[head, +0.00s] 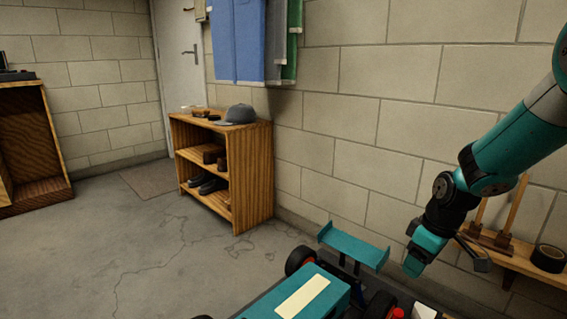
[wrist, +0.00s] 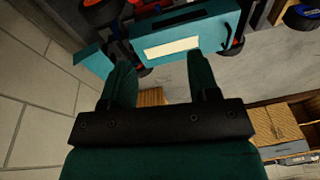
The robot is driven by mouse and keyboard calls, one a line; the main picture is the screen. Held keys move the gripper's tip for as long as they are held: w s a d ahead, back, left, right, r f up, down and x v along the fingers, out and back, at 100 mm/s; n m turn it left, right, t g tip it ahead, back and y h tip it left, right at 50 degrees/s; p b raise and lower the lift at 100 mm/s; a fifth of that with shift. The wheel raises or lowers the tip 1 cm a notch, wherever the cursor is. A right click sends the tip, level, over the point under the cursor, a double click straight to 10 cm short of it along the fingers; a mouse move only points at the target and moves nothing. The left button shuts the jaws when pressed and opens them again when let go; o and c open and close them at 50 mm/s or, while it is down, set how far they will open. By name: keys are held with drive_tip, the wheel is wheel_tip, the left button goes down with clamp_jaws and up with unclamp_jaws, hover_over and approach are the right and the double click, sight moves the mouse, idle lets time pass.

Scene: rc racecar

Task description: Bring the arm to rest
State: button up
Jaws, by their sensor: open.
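My arm (head: 510,140) reaches in from the right in the head view, bent downward at the wrist. My gripper (head: 414,266) hangs to the right of the teal car's rear wing (head: 352,245). In the wrist view my gripper (wrist: 162,68) has its two teal fingers spread apart, with nothing held between them. The racecar (head: 328,292) is at the bottom of the head view, partly cut off by the frame. It also shows in the wrist view (wrist: 215,32), beyond the fingertips. I cannot tell the exact gap between fingers and car.
A wooden shelf (head: 255,175) with a grey cap (head: 238,114) stands against the block wall. A wooden ledge (head: 520,262) with a black tape roll (head: 549,258) is near the arm at right. The concrete floor (head: 110,240) at left is clear.

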drive_tip(key=s+a+r+y+p, duration=0.1)
drive_tip(key=s+a+r+p, duration=0.1)
drive_tip(key=s+a+r, duration=0.95)
drive_tip(key=s+a+r+g+y+p, duration=0.1)
drive_tip(key=s+a+r, duration=0.3)
drive_tip(key=s, duration=0.3)
drive_tip(key=s+a+r+p, duration=0.2)
drive_tip(key=s+a+r, duration=0.15)
drive_tip(key=s, duration=0.25)
wheel_tip(320, 180, up, 38)
drive_tip(key=p, duration=3.6)
drive_tip(key=shift+w+d+f+p, duration=0.2)
drive_tip(key=shift+p, duration=0.15)
